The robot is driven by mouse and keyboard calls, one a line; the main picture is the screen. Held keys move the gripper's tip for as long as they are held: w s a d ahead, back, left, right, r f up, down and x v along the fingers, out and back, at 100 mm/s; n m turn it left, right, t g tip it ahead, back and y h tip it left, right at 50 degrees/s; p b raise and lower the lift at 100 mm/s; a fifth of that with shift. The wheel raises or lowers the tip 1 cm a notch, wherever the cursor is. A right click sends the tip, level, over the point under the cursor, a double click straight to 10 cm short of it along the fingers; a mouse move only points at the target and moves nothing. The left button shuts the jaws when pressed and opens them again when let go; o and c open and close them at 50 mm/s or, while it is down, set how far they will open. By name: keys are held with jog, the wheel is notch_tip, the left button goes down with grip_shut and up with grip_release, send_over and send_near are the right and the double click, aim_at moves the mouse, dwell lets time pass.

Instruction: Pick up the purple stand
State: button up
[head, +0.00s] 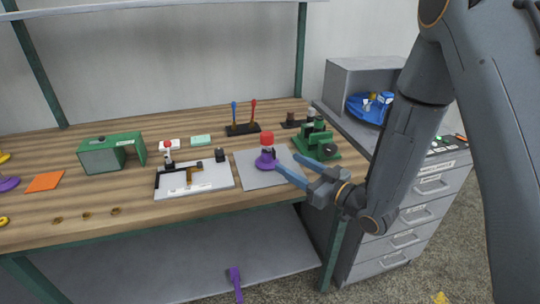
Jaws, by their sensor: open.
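A purple stand (264,163) with a flared base and a red top (266,139) sits upright on a grey mat on the workbench, in the head view. My gripper (286,163) reaches in from the right, low over the mat. Its two blue-grey fingers are spread open and point toward the stand. The nearer fingertip is close to the right side of the stand's base. I cannot tell whether it touches. Nothing shows between the fingers.
A green fixture (317,146) stands just behind my gripper. A white board (194,180) with black parts lies left of the grey mat (262,181). A rack (243,129) with blue and red handles stands behind. Grey drawers (408,215) stand right of the workbench.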

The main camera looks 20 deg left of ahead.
aim_at(273, 165)
jog(key=x, duration=0.2)
jog(key=shift+a, duration=0.35)
jog(key=shift+p+x, duration=1)
jog(key=shift+x, duration=1.65)
jog(key=shift+f, duration=0.15)
jog(key=c, duration=1.2)
jog(key=shift+c, duration=0.2)
